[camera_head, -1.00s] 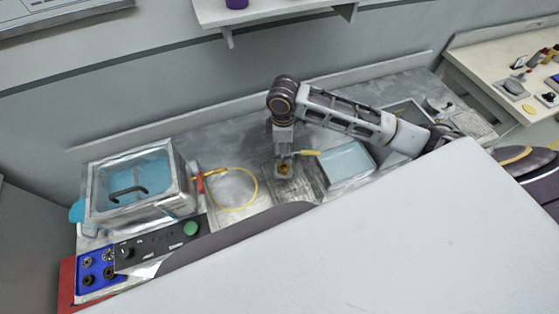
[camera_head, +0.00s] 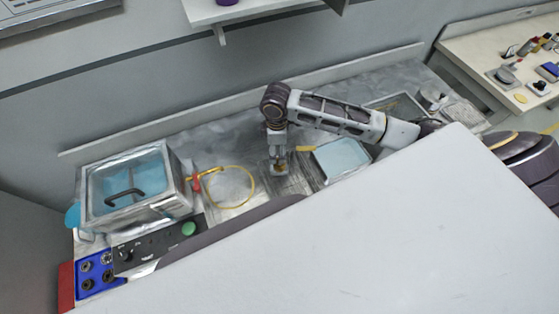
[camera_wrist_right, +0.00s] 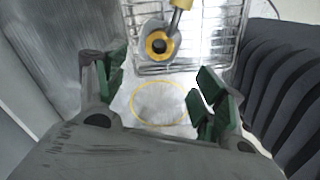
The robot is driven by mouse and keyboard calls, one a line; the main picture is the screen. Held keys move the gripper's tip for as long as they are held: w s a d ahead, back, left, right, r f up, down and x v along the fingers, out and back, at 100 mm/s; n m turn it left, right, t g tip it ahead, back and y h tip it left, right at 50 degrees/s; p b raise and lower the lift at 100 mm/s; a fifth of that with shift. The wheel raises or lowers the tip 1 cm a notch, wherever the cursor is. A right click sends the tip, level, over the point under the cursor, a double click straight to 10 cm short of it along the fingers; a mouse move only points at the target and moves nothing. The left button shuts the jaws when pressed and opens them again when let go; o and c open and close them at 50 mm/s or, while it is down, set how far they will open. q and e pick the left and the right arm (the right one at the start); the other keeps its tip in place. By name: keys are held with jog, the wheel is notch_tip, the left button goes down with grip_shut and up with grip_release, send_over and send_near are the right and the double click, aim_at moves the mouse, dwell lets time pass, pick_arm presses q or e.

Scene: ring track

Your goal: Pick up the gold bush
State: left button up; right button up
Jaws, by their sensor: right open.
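The gold bush (camera_wrist_right: 158,43) shows in the right wrist view as a gold ring with a dark centre, near the top middle. It lies over or in a wire basket (camera_wrist_right: 190,62), beside a yellow-handled tool (camera_wrist_right: 180,4) with a grey shaft. My right gripper (camera_wrist_right: 160,88) is open and empty, its green-padded fingers spread apart, with the bush ahead of them. My left gripper is not in view.
A lidded glass-topped tank (camera_head: 130,185) and a yellow hose loop (camera_head: 240,190) stand left of the gripper. A pale blue tray (camera_head: 342,158) is close on its right. A thin yellow circle (camera_wrist_right: 160,103) shows on the surface between the fingers.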

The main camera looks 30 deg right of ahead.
send_over(277, 163)
jog(key=shift+s+f, duration=0.1)
jog(key=shift+f, duration=2.3)
jog(key=shift+d+f+p, duration=0.25)
jog(key=shift+f+p, duration=0.1)
jog(key=shift+f, duration=0.55)
jog(key=shift+d+f+p, duration=0.2)
jog(key=shift+f+p, duration=0.15)
jog(key=shift+f, duration=1.35)
jog(key=shift+s, duration=0.1)
grip_shut()
